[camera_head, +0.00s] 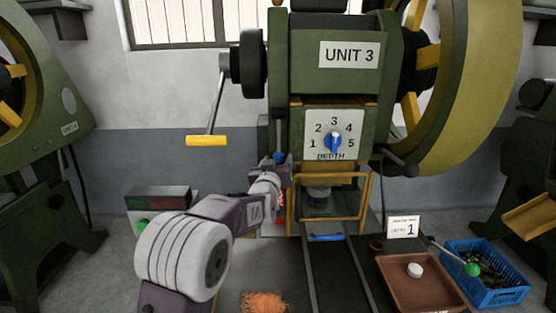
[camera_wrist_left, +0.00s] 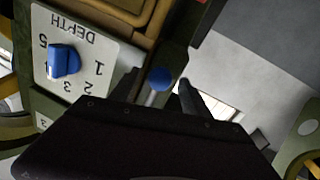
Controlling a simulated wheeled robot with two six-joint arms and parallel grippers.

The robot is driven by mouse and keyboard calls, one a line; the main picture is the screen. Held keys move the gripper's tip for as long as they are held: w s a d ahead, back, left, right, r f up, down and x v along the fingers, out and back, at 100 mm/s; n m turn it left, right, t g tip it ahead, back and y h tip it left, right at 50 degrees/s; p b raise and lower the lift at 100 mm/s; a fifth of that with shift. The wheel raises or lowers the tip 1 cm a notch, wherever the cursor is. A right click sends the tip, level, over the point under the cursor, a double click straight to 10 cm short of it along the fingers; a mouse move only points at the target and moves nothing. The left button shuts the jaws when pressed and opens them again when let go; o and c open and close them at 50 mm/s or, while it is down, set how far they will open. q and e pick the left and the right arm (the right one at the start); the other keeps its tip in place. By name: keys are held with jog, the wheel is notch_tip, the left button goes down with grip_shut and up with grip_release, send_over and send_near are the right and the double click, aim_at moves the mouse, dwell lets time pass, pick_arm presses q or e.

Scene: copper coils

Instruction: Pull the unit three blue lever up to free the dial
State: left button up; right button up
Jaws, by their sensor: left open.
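The unit three blue lever's round knob (camera_head: 279,158) shows on the left side of the green press, beside the dial plate. Its dark rod rises above it along the press. The blue dial (camera_head: 333,142) sits on a white DEPTH plate numbered 1 to 5; it also shows in the left wrist view (camera_wrist_left: 63,62). My left gripper (camera_head: 277,168) is at the lever knob, partly hidden by its own wrist. In the left wrist view the knob (camera_wrist_left: 160,78) lies between the open fingertips (camera_wrist_left: 160,82), with gaps visible on both sides. My right gripper is out of view.
A yellow-handled crank (camera_head: 206,141) hangs left of the press, above my arm. A yellow guard frame (camera_head: 362,205) stands below the dial. A card (camera_head: 403,227) reads DEPTH 1. A brown tray (camera_head: 420,290) and blue crate (camera_head: 500,290) are at the lower right.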

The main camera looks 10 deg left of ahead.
pick_arm(q)
jog(key=shift+w, duration=0.4)
grip_shut()
dwell(1.2)
